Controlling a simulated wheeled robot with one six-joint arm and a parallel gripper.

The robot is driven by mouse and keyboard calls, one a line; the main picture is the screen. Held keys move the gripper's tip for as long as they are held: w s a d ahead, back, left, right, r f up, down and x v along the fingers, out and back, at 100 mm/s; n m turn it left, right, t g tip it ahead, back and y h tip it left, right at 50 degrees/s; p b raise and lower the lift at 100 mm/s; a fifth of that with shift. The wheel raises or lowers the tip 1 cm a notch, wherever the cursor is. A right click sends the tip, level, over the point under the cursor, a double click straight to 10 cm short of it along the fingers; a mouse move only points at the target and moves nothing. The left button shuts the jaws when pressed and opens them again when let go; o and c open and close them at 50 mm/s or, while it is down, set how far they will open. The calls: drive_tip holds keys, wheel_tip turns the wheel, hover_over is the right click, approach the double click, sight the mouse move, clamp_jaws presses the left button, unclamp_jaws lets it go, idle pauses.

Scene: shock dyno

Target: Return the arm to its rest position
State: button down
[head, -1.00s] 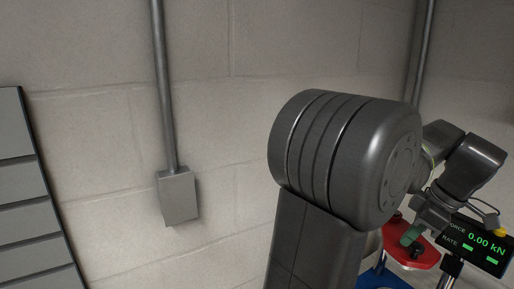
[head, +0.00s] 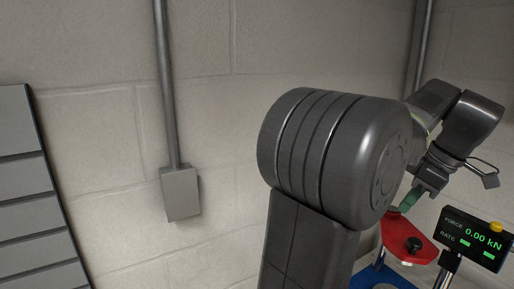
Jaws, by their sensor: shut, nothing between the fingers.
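My gripper (head: 411,198) shows at the right of the head view, at the end of my dark arm. Its greenish fingers point down and to the left, and they are shut with nothing seen between them. The gripper is above the red plate (head: 403,238) of the dyno and appears clear of it, though the exact gap is hard to tell. A large dark joint of my arm fills the middle of the view and hides part of the dyno.
A display (head: 471,239) reading 0.00 kN stands right of the red plate, with a yellow knob (head: 495,227) on top. A black knob (head: 414,244) sits on the plate, above a blue base (head: 378,279). A grey wall box (head: 180,194) and grey drawers (head: 28,190) are at left.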

wheel_tip(320, 180, up, 3)
hover_over(396, 247)
drive_tip(key=a, duration=0.2)
wheel_tip(396, 247, down, 9)
drive_tip(key=d, duration=0.1)
drive_tip(key=s+d+f, duration=0.1)
drive_tip(key=d, duration=0.1)
drive_tip(key=shift+s+d+f, duration=0.15)
drive_tip(key=shift+s+d, duration=0.05)
drive_tip(key=shift+d, duration=0.05)
drive_tip(key=w+a+m+h+b, duration=0.2)
drive_tip(key=w+a+m, duration=0.3)
drive_tip(key=w+m, duration=0.3)
drive_tip(key=w+a+m+t+h+b, duration=0.1)
drive_tip(key=w+a+m+h+b, duration=0.2)
drive_tip(key=w+a+m, duration=0.2)
drive_tip(key=shift+w+a+m, duration=0.2)
drive_tip(key=shift+w+m, duration=1.3)
drive_tip(key=shift+w, duration=0.45)
